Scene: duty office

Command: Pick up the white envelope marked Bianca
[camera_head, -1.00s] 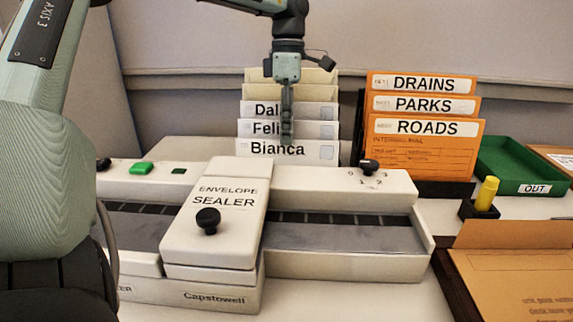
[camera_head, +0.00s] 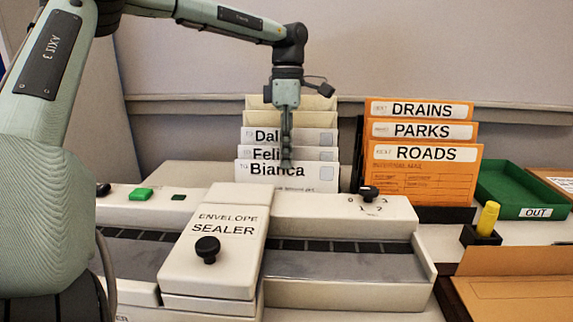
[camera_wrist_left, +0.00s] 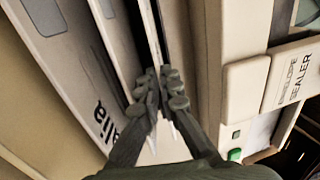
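The white envelope marked Bianca (camera_head: 315,174) stands upright at the front of a row of envelopes, behind the sealer. My left gripper (camera_head: 286,163) reaches down over its top edge from above and covers part of its middle. In the left wrist view my left gripper's fingers (camera_wrist_left: 162,78) are close together, with the thin envelope edge between them; they look shut on it. The envelopes marked Felix (camera_head: 318,154) and Dalia (camera_head: 313,136) stand close behind it, their names partly covered. My right gripper is not in view.
The envelope sealer (camera_head: 225,230) stands right in front of the row. Orange envelopes (camera_head: 425,175) stand to the right. A green out tray (camera_head: 525,195), a yellow-capped item (camera_head: 487,218) and a brown envelope (camera_head: 520,295) lie farther right.

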